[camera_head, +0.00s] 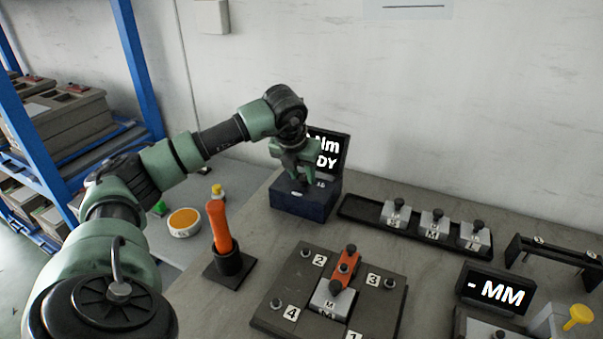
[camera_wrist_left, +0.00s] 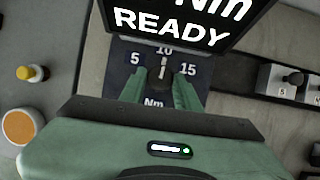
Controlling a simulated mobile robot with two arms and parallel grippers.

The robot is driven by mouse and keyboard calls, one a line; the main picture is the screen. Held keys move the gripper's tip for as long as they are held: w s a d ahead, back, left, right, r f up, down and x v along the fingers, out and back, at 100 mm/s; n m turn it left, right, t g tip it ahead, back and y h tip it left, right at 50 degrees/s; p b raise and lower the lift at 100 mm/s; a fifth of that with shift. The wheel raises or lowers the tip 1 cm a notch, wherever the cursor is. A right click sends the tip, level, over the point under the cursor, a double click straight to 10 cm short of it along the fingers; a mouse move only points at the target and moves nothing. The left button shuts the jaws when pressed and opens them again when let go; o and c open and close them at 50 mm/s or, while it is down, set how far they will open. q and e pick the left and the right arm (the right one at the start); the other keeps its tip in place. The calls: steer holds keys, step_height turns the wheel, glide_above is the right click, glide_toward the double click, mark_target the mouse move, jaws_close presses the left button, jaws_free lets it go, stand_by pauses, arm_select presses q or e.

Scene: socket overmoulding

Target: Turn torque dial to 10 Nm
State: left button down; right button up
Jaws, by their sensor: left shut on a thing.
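The torque unit is a dark blue box (camera_head: 303,205) with a black display (camera_head: 333,150) behind it, partly hidden by my left arm. In the left wrist view the display (camera_wrist_left: 190,25) reads "Nm" and "READY", its top line cut off. The dark torque dial (camera_wrist_left: 160,74) sits among the marks 5, 10 and 15. Its white pointer line points up, towards the 10. My left gripper (camera_wrist_left: 160,88) is shut on the dial, one green finger on each side. It also shows above the box in the head view (camera_head: 297,177). My right gripper is not in view.
An orange-handled tool (camera_head: 219,228) stands in a black holder left of the box. A black tray (camera_head: 365,213) with several metal blocks lies to its right. A numbered fixture plate (camera_head: 280,318) is in front. A second display (camera_head: 497,290) reads "- MM".

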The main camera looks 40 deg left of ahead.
arm_select(q)
steer(key=shift+n, duration=0.5)
steer(key=c, duration=1)
jaws_free()
steer(key=v, duration=0.7)
steer(key=shift+d+r, duration=0.15)
steer(key=shift+r, duration=0.25)
